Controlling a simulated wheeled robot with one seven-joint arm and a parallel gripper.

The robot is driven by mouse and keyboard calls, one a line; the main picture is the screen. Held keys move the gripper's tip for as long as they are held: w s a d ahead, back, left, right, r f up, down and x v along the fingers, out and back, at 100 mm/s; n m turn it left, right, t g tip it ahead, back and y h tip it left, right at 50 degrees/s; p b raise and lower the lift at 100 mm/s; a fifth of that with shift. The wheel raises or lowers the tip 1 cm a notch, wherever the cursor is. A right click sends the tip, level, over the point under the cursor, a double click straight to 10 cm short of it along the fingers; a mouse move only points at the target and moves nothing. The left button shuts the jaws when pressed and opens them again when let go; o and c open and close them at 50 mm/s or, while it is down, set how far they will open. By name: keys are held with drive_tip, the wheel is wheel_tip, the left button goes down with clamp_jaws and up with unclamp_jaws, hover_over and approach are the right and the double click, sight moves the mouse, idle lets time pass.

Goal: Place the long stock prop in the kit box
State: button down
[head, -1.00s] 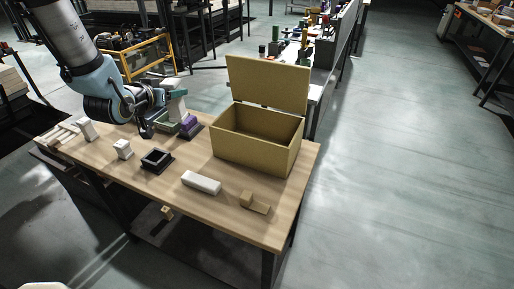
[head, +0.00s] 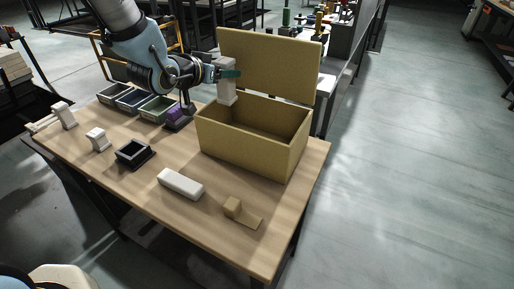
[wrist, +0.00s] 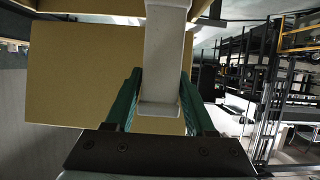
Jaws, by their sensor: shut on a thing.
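My gripper (head: 228,73) is shut on a pale, square-sectioned prop (head: 227,93), held upright. The green fingers grip both sides of the prop (wrist: 164,60) in the wrist view. The prop is at the left rear of the tan kit box (head: 248,143), near its rim and in front of the raised lid (head: 270,65). I cannot tell whether its lower end is above the opening or just outside the wall. The box is open and its visible inside looks empty. The lid also fills much of the wrist view (wrist: 80,75).
A white block (head: 180,184), a tan stepped piece (head: 240,212) and a black tray (head: 134,152) lie in front. White pieces stand at left, including a small one (head: 97,139). Coloured bins, one purple (head: 178,118), line the back edge. The table's front right is clear.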

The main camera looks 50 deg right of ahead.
sight(228, 105)
wheel_tip(228, 105, down, 10)
drive_tip(key=shift+d+f+p, duration=0.1)
drive_tip(key=shift+p, duration=1)
drive_tip(key=shift+f+b, duration=0.35)
drive_tip(key=shift+b, duration=0.1)
drive_tip(key=shift+f+b, duration=0.3)
drive_tip(key=shift+b, duration=0.05)
drive_tip(key=c, duration=0.6)
unclamp_jaws()
drive_tip(key=shift+o, duration=0.4)
drive_tip(key=shift+f, duration=0.1)
